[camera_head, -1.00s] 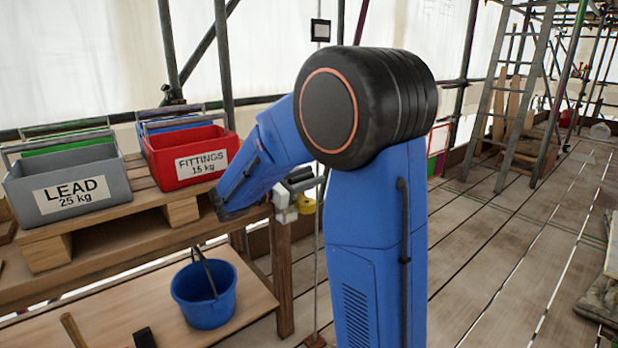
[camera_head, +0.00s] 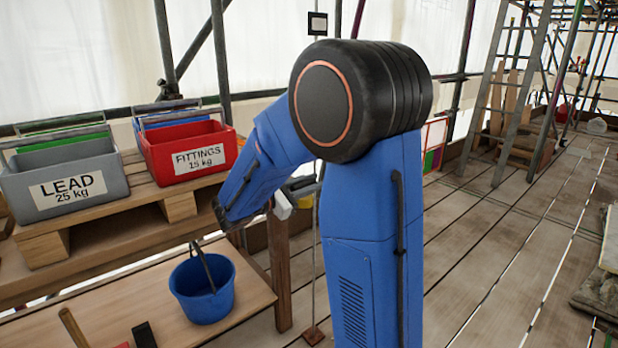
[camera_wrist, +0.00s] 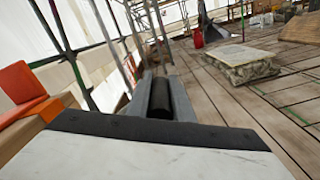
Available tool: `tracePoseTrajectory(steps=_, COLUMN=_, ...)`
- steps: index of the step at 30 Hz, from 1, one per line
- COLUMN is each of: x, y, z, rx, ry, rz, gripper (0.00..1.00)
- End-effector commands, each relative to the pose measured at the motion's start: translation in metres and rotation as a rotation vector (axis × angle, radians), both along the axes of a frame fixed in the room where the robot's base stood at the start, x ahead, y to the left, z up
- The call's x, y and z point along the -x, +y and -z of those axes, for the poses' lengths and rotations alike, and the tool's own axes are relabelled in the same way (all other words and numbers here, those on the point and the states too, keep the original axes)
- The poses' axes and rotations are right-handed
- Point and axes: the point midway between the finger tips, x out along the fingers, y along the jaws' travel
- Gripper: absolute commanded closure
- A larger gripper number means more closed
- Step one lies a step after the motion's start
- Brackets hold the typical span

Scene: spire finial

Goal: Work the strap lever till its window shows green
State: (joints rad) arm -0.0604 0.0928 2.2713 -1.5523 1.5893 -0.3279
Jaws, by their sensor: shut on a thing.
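My gripper (camera_wrist: 158,112) is at the lower middle of the wrist view, shut on a dark, rounded bar (camera_wrist: 161,92) that looks like the strap lever's grip, lying between grey side pieces. In the head view my blue arm hides most of the gripper. A white and grey part (camera_head: 281,206) shows past the forearm, at the corner of the bench, with a yellow piece (camera_head: 305,199) to its right. I cannot tell which of these belong to the strap lever. I cannot make out its window or the window's colour in either view.
A grey LEAD crate (camera_head: 65,182) and a red FITTINGS crate (camera_head: 188,150) stand on the pallet at left. A blue bucket (camera_head: 203,290) sits on the lower shelf (camera_head: 245,300). An orange-red object (camera_wrist: 22,85) is at the wrist view's left. Floor boards at right are mostly clear.

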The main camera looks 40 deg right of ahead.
Motion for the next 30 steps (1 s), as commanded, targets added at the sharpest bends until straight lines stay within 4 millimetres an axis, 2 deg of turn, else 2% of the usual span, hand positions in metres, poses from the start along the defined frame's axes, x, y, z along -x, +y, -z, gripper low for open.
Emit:
tracePoseTrajectory(steps=8, x=0.001, y=0.0, z=0.002, rx=0.0, ry=0.002, rz=0.0, gripper=1.0)
tracePoseTrajectory(steps=9, x=0.001, y=0.0, z=0.002, rx=0.0, ry=0.002, rz=0.0, gripper=0.73)
tracePoseTrajectory(steps=11, x=0.001, y=0.0, z=0.001, rx=0.0, ry=0.002, rz=0.0, gripper=0.61)
tracePoseTrajectory(steps=22, x=0.0, y=0.003, z=0.001, rx=0.0, ry=0.002, rz=-0.001, gripper=0.61)
tracePoseTrajectory(steps=26, x=0.0, y=0.014, z=0.001, rx=0.0, ry=0.002, rz=-0.003, gripper=0.61)
tracePoseTrajectory(steps=30, x=0.001, y=0.034, z=0.001, rx=0.0, ry=0.002, rz=-0.004, gripper=0.61)
